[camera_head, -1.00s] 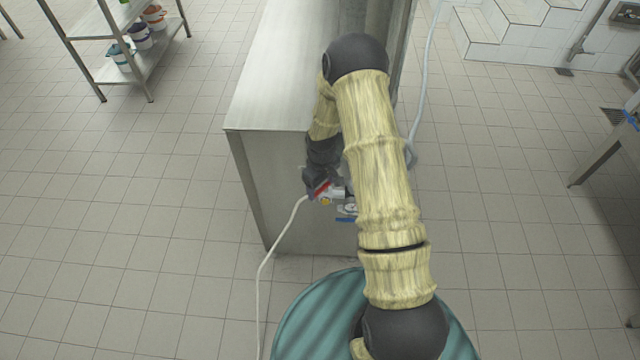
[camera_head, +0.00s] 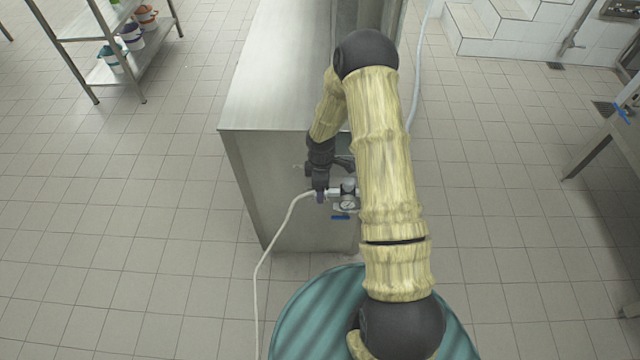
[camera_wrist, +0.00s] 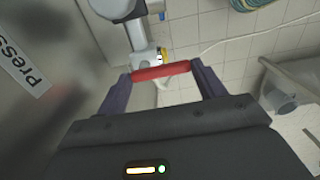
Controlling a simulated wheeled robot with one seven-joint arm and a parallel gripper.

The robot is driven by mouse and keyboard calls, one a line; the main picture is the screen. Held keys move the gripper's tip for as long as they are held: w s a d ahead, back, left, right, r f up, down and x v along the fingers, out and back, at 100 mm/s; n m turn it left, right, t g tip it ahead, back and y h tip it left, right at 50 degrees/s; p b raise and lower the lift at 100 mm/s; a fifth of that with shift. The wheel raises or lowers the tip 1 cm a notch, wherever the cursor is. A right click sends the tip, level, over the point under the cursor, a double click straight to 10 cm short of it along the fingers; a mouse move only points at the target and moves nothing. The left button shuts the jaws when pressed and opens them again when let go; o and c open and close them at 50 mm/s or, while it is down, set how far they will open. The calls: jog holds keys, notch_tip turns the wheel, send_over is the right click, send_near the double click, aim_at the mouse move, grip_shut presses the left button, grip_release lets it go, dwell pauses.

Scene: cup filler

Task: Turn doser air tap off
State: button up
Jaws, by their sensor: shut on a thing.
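The air tap's red handle (camera_wrist: 160,72) lies crosswise between my fingertips in the wrist view. My gripper (camera_wrist: 162,76) is shut on it, one dark finger at each end. The tap's metal body (camera_wrist: 140,45) is just beyond the handle. In the head view, my gripper (camera_head: 320,192) reaches down at the front of the steel cabinet (camera_head: 270,110), at the tap where the white hose (camera_head: 266,245) joins. The red handle is hidden there by the gripper.
A round gauge (camera_head: 347,205) and a blue lever (camera_head: 341,217) sit close to the right of my gripper. A label (camera_wrist: 22,68) is on the steel panel in the wrist view. A shelf rack (camera_head: 140,72) stands at the far left. The floor left of the cabinet is clear.

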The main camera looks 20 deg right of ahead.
jog(key=shift+d, duration=0.1)
dwell(0.3)
jog(key=o, duration=1)
notch_tip(320, 180, up, 18)
jog(key=shift+f+b, duration=0.25)
jog(key=shift+b, duration=0.15)
